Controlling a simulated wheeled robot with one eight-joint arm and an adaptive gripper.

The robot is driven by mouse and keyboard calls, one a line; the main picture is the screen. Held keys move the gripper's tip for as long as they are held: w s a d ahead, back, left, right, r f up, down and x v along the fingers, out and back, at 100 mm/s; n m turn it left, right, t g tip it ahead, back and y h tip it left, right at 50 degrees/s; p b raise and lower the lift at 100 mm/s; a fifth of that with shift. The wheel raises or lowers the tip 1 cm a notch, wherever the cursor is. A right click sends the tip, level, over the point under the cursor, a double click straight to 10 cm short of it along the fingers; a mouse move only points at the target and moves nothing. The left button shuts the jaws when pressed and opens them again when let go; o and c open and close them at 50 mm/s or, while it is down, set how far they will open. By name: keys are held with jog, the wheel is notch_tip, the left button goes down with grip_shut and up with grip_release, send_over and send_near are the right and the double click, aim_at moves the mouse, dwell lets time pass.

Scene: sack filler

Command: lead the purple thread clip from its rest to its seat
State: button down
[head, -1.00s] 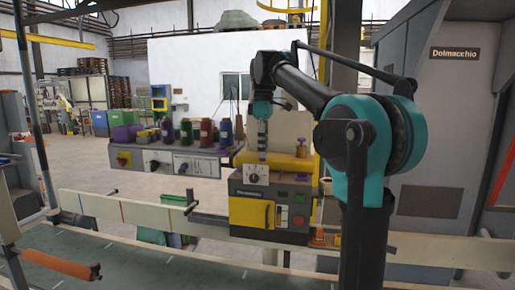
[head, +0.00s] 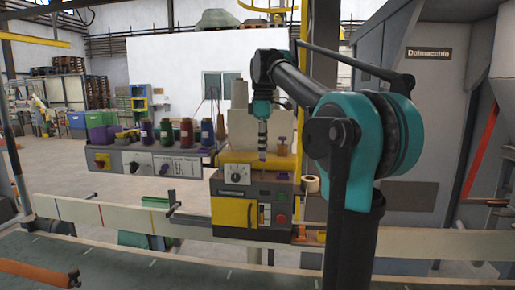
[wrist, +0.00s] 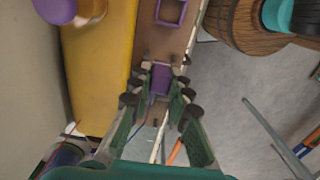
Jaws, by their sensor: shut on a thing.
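The purple thread clip (wrist: 160,78) shows in the wrist view between the fingertips of my gripper (wrist: 158,92), which is shut on it. It is over a narrow brown strip beside a yellow body. A square purple frame (wrist: 171,11) lies further along the strip; I cannot tell for sure that it is the seat. In the head view my gripper (head: 263,152) hangs pointing down over the yellow top of the machine (head: 240,215). The clip is too small to make out clearly there.
A purple knob (wrist: 55,9) stands by the yellow body. A wooden barrel-like thing (wrist: 235,20) is right of the strip. Several thread spools (head: 186,131) stand on a grey bench at the left. A conveyor (head: 130,262) with a pale rail runs in front of the machine.

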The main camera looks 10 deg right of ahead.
jog(key=shift+f, duration=2.4)
